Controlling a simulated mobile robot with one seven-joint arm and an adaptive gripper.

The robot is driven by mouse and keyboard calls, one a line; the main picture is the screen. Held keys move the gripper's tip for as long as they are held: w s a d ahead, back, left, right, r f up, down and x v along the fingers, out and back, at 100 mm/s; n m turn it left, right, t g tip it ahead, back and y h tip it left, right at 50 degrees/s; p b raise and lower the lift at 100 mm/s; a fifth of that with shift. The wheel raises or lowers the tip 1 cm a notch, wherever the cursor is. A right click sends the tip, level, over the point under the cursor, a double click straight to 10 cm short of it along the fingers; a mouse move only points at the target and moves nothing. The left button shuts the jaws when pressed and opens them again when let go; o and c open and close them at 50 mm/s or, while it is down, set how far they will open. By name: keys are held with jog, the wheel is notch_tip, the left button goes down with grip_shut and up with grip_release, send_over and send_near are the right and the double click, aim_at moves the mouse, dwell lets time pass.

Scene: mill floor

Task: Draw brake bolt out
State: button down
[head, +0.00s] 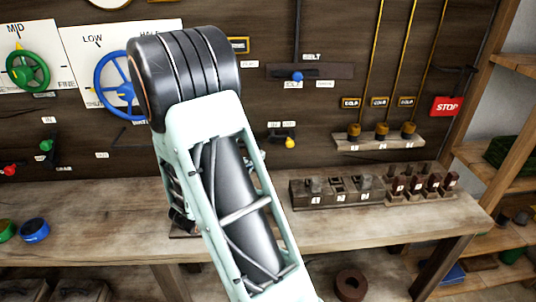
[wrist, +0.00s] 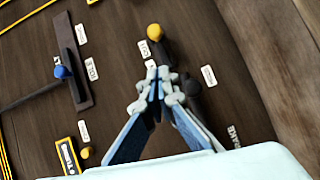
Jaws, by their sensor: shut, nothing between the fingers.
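The brake bolt is a dark bolt with a yellow knob (head: 290,143) on the back board, below small labels and just right of my arm in the head view. In the wrist view its yellow knob (wrist: 154,31) shows at the top centre, beyond my fingertips. A label reading "BRAKE" (wrist: 235,135) lies to the right. My gripper (wrist: 156,76) is shut and empty, its fingertips together in front of the bolt's dark mount. The fingers hide part of the mount; I cannot tell whether they touch it. In the head view my arm hides the gripper.
A blue-knobbed belt lever (head: 297,76) sits above, also in the wrist view (wrist: 62,71). Blue (head: 118,85) and green (head: 28,70) handwheels are left. Ropes with weights (head: 382,131) and a red STOP sign (head: 446,106) are right. The bench (head: 340,226) holds dark blocks.

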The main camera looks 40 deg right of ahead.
jog(key=v, duration=0.2)
jog(key=shift+s+a, duration=0.15)
jog(key=shift+a, duration=0.15)
jog(key=shift+r, duration=0.1)
